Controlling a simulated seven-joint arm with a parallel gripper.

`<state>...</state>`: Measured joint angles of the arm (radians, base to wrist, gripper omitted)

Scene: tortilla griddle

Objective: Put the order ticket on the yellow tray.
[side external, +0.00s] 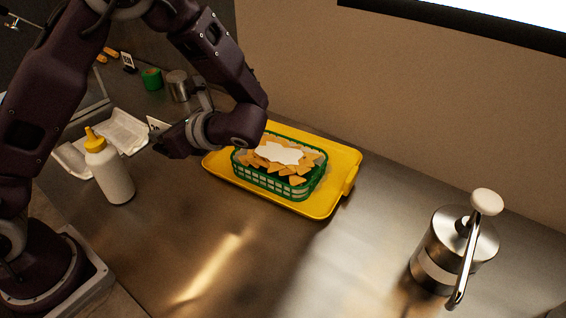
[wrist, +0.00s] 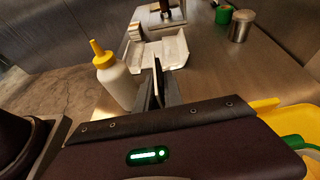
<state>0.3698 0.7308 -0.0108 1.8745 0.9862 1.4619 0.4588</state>
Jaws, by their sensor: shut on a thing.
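The order ticket (side external: 157,124) is a small white card standing up from my gripper (side external: 168,142). My gripper is shut on it, above the counter just left of the yellow tray (side external: 345,165). In the wrist view the ticket (wrist: 157,75) shows nearly edge-on between the fingers (wrist: 157,92), and its lower part is hidden. The yellow tray lies flat and carries a green basket (side external: 290,184) of chips with a white topping. In the wrist view only a corner of the tray (wrist: 288,122) shows at the right.
A white squeeze bottle (side external: 113,178) with a yellow cap stands left of my gripper, beside an open white box (side external: 122,130). The front counter is clear.

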